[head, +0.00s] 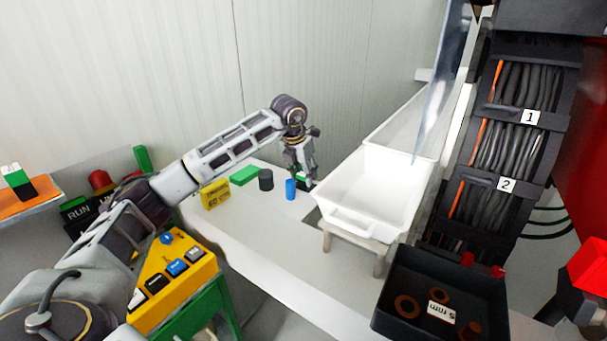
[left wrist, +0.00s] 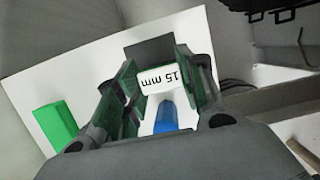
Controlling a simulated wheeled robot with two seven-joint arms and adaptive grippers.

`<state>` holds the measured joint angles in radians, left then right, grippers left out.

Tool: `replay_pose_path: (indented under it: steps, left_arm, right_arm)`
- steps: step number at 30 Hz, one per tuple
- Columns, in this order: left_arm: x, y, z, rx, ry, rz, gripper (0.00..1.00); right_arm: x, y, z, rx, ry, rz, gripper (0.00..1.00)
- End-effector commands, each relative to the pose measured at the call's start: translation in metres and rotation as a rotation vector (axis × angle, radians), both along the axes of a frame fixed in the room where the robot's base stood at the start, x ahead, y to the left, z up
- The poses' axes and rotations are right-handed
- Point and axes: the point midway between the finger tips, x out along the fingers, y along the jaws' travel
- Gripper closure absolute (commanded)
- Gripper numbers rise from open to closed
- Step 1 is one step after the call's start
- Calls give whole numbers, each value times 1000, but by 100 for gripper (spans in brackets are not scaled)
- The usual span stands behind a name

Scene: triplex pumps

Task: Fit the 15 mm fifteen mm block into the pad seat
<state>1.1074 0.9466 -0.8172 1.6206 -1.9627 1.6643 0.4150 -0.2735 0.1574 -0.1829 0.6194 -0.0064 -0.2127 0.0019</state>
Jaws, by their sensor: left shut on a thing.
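My left gripper (head: 304,182) hangs low over the white bench, beside the white tub. In the left wrist view its two fingers (left wrist: 162,88) are shut on the 15 mm block (left wrist: 159,78), whose white face with "15 mm" reads upside down. In the head view the block is mostly hidden by the fingers. A dark square patch (left wrist: 148,49) shows just beyond the block in the wrist view; I cannot tell whether it is the pad seat or whether the block touches it. My right gripper is not in view.
A blue cylinder (head: 291,189), a dark cylinder (head: 265,180), a green block (head: 244,175) and a yellow box (head: 215,194) stand left of the gripper. The white tub (head: 370,192) is close on its right. A black tray (head: 395,275) stands at front right.

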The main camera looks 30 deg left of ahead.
Motion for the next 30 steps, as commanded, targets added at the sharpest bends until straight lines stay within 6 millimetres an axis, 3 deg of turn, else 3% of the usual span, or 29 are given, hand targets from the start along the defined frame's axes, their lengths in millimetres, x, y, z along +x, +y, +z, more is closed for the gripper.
replay_pose_path:
  steps: [11, 12, 16, 30]
  left_arm:
    - [0, 0, -3, 0, 0, 0, 85]
    - [0, 0, -3, 0, 1, 0, 56]
    - [0, 0, -3, 0, 1, 0, 40]
    - [0, 0, 1, 0, 0, 0, 40]
  right_arm:
    - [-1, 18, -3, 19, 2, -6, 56]
    - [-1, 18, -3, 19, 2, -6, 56]
    - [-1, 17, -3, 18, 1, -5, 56]
    - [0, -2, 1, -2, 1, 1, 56]
